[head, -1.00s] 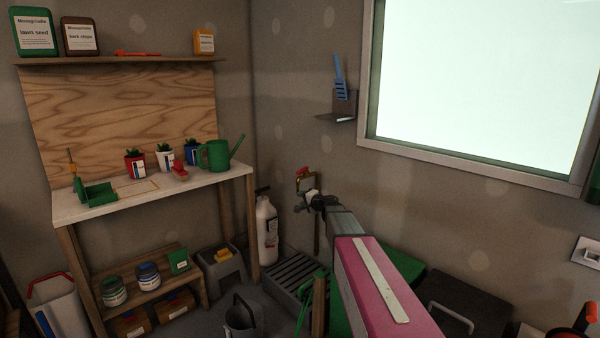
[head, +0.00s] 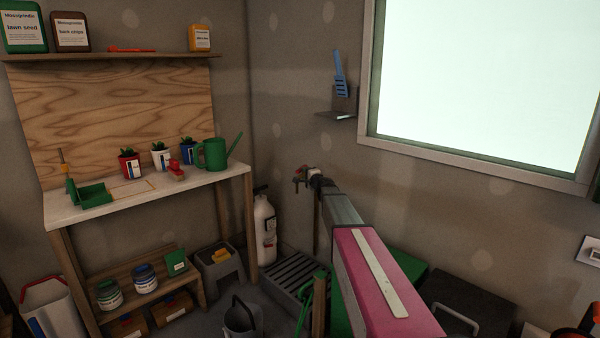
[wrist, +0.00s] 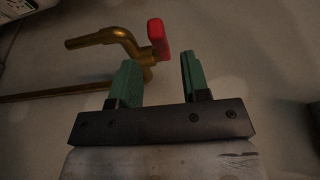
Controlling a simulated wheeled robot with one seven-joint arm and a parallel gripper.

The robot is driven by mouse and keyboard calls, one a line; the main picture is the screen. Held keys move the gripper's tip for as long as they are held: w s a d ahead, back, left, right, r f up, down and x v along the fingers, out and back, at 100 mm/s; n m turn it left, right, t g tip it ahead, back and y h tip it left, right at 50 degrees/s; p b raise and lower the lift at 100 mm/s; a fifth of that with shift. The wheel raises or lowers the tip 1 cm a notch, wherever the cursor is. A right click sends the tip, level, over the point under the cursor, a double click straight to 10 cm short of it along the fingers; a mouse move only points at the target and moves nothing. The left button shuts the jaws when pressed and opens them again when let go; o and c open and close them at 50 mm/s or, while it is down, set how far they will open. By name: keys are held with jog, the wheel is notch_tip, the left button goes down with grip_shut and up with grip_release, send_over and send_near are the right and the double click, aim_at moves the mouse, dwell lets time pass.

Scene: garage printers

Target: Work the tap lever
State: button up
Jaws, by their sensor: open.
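The brass tap (wrist: 115,37) has a curved spout and a pipe running left along the wall. Its red lever (wrist: 158,39) stands at the top right of the tap body in the wrist view. My gripper (wrist: 159,62) is open, its two green fingers apart with nothing between them. The lever shows just beyond the gap, nearer the left finger; contact cannot be made out. In the head view my gripper (head: 317,181) is at the tap (head: 299,179), covering part of it.
A slatted grate (head: 291,275) lies on the floor below the tap. A white bottle (head: 264,230) stands left of it. A workbench (head: 75,213) with pots and a green watering can (head: 212,154) is further left. A small wall shelf (head: 336,115) hangs above.

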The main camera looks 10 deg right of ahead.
aim_at(301, 171)
jog(key=x, duration=0.6)
jog(key=shift+w, duration=0.15)
grip_shut()
